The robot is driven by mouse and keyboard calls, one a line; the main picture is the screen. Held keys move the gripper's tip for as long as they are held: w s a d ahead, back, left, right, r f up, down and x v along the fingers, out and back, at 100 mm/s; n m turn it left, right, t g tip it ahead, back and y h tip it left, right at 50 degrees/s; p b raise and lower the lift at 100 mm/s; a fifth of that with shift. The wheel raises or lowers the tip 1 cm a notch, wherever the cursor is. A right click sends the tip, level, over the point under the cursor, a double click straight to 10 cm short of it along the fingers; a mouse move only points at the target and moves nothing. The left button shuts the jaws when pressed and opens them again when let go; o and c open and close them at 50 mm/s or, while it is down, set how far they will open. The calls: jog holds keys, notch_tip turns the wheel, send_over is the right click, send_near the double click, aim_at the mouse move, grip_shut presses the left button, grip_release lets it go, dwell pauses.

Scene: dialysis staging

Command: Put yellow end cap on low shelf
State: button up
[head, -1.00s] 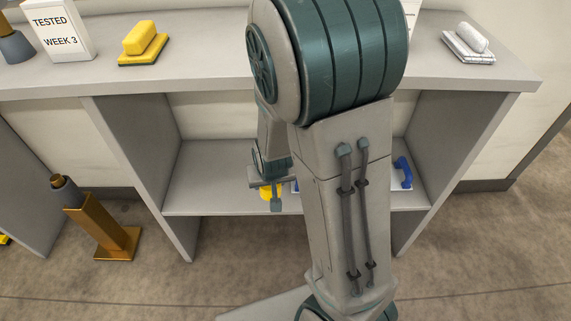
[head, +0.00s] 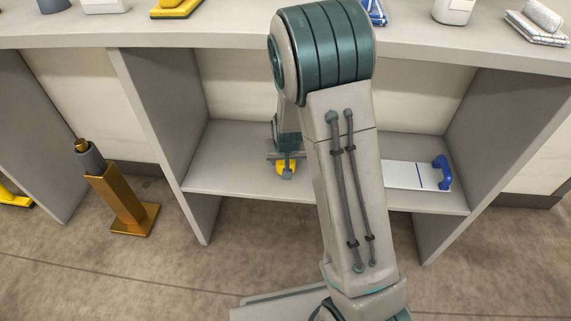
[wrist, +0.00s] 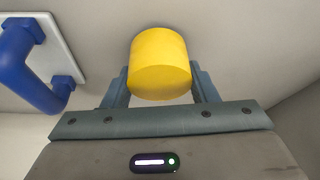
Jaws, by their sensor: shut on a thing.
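The yellow end cap (wrist: 160,62) is a short yellow cylinder between my gripper's two fingers in the wrist view. My gripper (head: 287,171) is shut on it. In the head view the end cap (head: 286,167) shows partly behind the gripper, over the low shelf (head: 235,165). The grey low shelf lies under the counter, between two side panels. I cannot tell whether the cap touches the shelf. My arm hides the middle of the shelf.
A white board with a blue handle (head: 441,172) lies on the shelf's right part; the blue handle also shows in the wrist view (wrist: 25,60). The shelf's left part is clear. The counter (head: 225,32) is above. A bronze post (head: 125,205) stands on the floor at left.

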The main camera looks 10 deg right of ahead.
jog(key=shift+f, duration=0.35)
jog(key=shift+f, duration=0.1)
jog(key=shift+f, duration=0.15)
jog(key=o, duration=1)
jog(key=shift+c, duration=0.2)
